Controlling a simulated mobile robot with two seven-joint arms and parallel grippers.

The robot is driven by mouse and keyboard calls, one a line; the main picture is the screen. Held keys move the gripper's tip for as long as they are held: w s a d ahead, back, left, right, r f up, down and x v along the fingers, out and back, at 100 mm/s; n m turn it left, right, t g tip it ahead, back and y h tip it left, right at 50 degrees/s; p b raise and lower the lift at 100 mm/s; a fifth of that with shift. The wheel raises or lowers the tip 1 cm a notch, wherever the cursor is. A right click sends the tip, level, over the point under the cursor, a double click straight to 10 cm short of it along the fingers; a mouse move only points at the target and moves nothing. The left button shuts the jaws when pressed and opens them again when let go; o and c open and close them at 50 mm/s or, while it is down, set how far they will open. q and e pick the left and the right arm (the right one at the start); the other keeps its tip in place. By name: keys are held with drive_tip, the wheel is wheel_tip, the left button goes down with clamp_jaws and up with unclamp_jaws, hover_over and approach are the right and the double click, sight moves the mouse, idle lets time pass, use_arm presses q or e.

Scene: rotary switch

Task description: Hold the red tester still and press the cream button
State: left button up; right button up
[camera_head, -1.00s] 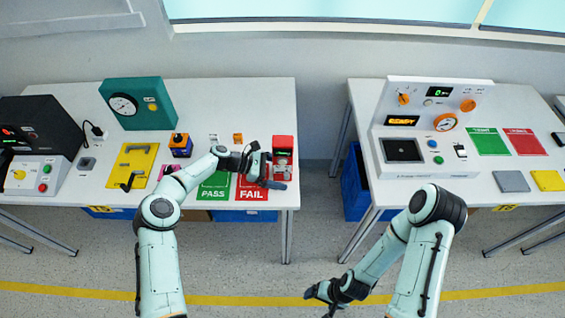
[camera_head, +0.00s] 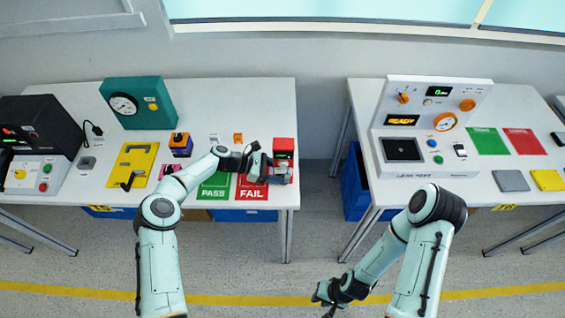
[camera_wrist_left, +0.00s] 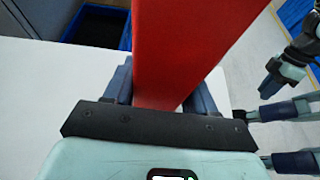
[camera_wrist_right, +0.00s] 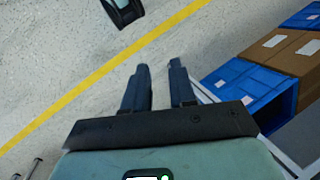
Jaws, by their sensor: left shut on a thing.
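The red tester (camera_head: 284,146) stands upright at the right end of the left table, with a small greenish display on its front. My left gripper (camera_head: 280,170) is at its lower front, shut on it. In the left wrist view the tester's red body (camera_wrist_left: 185,45) fills the space between the two fingers. The cream button cannot be made out; the gripper covers the tester's lower front. My right gripper (camera_head: 326,293) hangs low over the floor in front of the gap between the tables. In the right wrist view its fingers (camera_wrist_right: 158,80) are apart with nothing between them.
The green PASS mat (camera_head: 213,190) and red FAIL mat (camera_head: 251,192) lie left of the tester. An orange-topped blue device (camera_head: 181,146) stands further left. The right table holds a white test console (camera_head: 425,160). A blue bin (camera_head: 354,186) stands beneath it.

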clamp_jaws()
idle(1.4)
